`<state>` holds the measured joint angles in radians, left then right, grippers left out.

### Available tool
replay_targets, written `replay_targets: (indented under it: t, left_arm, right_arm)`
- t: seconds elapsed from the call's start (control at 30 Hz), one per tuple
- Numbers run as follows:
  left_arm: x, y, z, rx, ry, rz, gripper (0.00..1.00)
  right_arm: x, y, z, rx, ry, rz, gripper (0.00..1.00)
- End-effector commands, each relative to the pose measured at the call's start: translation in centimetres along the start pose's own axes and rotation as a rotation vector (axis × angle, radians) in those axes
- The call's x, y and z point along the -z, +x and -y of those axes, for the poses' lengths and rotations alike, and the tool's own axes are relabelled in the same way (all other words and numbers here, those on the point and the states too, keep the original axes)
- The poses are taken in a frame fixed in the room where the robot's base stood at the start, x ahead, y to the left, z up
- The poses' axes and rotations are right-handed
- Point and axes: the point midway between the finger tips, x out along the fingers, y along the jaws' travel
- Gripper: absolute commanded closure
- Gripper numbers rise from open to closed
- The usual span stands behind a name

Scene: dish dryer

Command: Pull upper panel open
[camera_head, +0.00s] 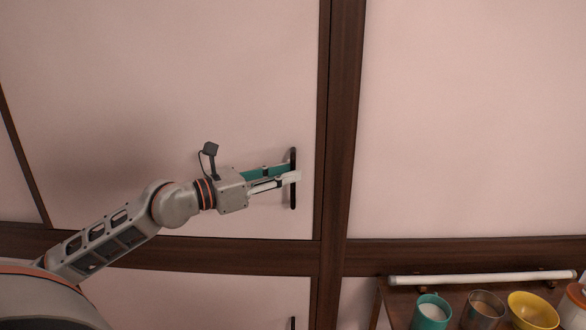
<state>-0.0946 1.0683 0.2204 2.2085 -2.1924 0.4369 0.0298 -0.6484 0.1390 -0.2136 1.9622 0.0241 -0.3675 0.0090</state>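The upper panel (130,90) is a pale pink door with dark wood framing. It looks closed. Its handle (293,200) is a thin dark vertical bar near the panel's right edge. My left gripper (290,172) reaches in from the left, and its fingertips are at the handle's middle. One finger is teal and the other is pale; the pale one passes in front of the bar and hides part of it. I cannot tell whether the fingers are closed on the bar. My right gripper is not in view.
A dark wood post stands right of the panel, with a rail below. A lower panel (210,292) has its own dark handle (293,323). At the lower right, a wooden shelf holds a teal mug (432,313), a grey cup (484,308) and a yellow bowl (532,313).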

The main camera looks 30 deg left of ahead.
Motion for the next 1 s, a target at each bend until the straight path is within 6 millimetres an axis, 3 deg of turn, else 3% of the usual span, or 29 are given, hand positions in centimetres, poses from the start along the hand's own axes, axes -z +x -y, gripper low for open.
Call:
replay_targets:
  t: [0.3,0.67,0.7,0.8,1.0]
  left_arm:
    - [-0.1,2.1,0.0,0.0,-0.002,0.001,0.75]
    - [0.1,2.4,0.0,0.0,-0.001,0.0,0.75]
    - [0.0,2.4,0.0,0.0,-0.002,0.0,0.77]
    - [0.0,2.4,0.0,0.0,-0.002,0.0,1.0]
    - [0.0,2.4,0.0,0.0,-0.002,0.0,1.0]
  right_arm:
    - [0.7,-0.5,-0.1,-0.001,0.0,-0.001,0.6]
    - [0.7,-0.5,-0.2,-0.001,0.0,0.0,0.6]
    - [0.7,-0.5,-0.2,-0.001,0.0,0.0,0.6]
    - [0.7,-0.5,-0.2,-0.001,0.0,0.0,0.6]
    - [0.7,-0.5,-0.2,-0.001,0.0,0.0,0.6]
